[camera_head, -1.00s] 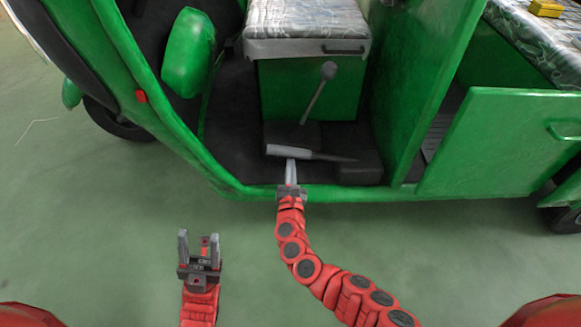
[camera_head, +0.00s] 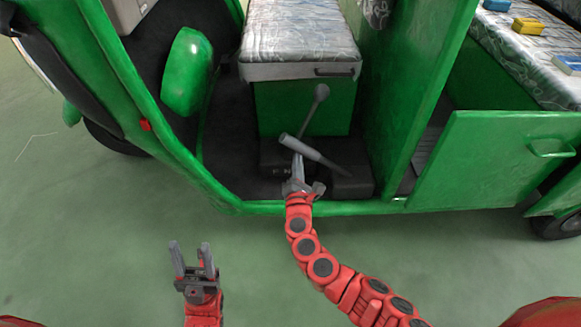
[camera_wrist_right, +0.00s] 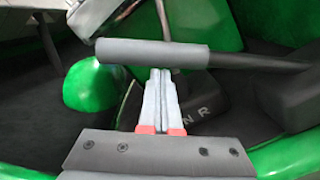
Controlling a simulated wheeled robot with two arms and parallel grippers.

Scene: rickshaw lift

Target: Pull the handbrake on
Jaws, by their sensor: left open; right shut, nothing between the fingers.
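The handbrake is a dark lever with a grey grip (camera_head: 301,149) on the floor of the green rickshaw, in front of the seat. It slants, its grip end up and to the left in the head view. My right gripper (camera_head: 297,163) is shut with nothing between its fingers. Its fingertips are right at the grip's underside. In the right wrist view the grip (camera_wrist_right: 150,52) lies across the tips of the shut fingers (camera_wrist_right: 160,78); they seem to touch it. My left gripper (camera_head: 190,250) is open and empty, above the green floor outside the rickshaw.
A gear lever with a round knob (camera_head: 321,91) stands just behind the handbrake. The driver's seat (camera_head: 298,40) is above. The green door sill (camera_head: 250,208) runs under my right gripper. A rear side panel (camera_head: 490,160) is at right. The floor (camera_head: 120,230) outside is clear.

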